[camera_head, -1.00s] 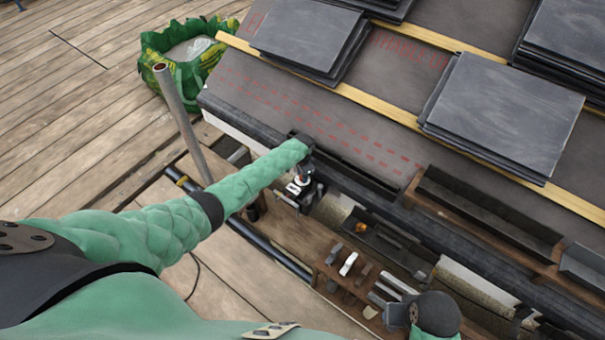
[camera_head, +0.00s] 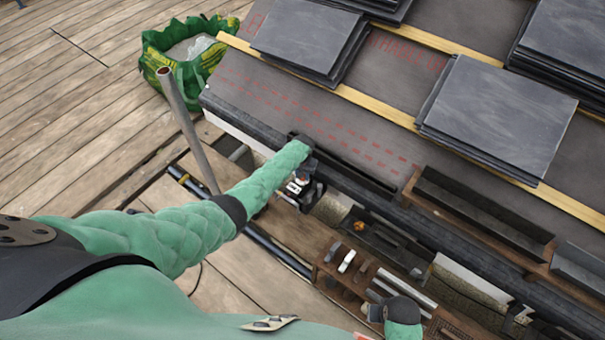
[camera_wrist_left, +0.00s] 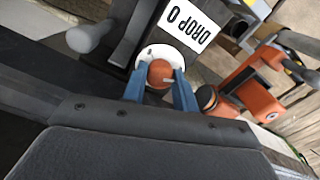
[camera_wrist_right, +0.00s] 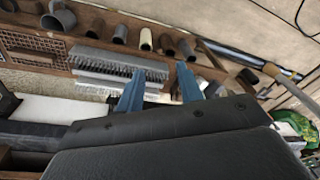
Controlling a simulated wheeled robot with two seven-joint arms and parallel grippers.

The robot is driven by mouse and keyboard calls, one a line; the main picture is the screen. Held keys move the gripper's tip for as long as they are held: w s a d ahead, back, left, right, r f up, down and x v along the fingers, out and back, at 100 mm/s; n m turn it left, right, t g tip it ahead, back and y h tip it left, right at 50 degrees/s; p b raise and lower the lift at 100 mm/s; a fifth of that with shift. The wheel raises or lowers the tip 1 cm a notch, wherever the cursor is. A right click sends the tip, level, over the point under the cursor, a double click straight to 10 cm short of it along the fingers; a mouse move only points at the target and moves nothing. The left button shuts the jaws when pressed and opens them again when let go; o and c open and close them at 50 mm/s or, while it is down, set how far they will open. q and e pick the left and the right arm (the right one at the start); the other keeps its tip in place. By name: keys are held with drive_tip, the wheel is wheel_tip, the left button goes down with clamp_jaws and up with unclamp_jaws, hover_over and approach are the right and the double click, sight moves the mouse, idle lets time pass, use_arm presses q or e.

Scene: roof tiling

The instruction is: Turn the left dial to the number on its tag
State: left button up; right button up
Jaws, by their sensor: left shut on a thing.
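The dial shows in the left wrist view as an orange knob (camera_wrist_left: 160,74) on a round white plate (camera_wrist_left: 149,54). In the head view my left gripper (camera_head: 303,180) is at the eave, and the dial is mostly hidden there. My right gripper (camera_wrist_right: 160,85) is open and empty over the tool rack.
An orange-and-black tool (camera_wrist_left: 256,88) stands close right of the dial. A wooden rack (camera_head: 330,262) with tubes and brushes (camera_wrist_right: 118,68) lies below the right gripper. Slate stacks (camera_head: 500,115) rest on the roof. A grey pole (camera_head: 187,130) stands left of the left forearm.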

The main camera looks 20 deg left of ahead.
use_arm(q)
drive_tip(key=shift+n, duration=0.4)
use_arm(e)
drive_tip(key=shift+s+f, duration=0.1)
drive_tip(key=shift+f, duration=0.7)
use_arm(q)
drive_tip(key=o, duration=0.7)
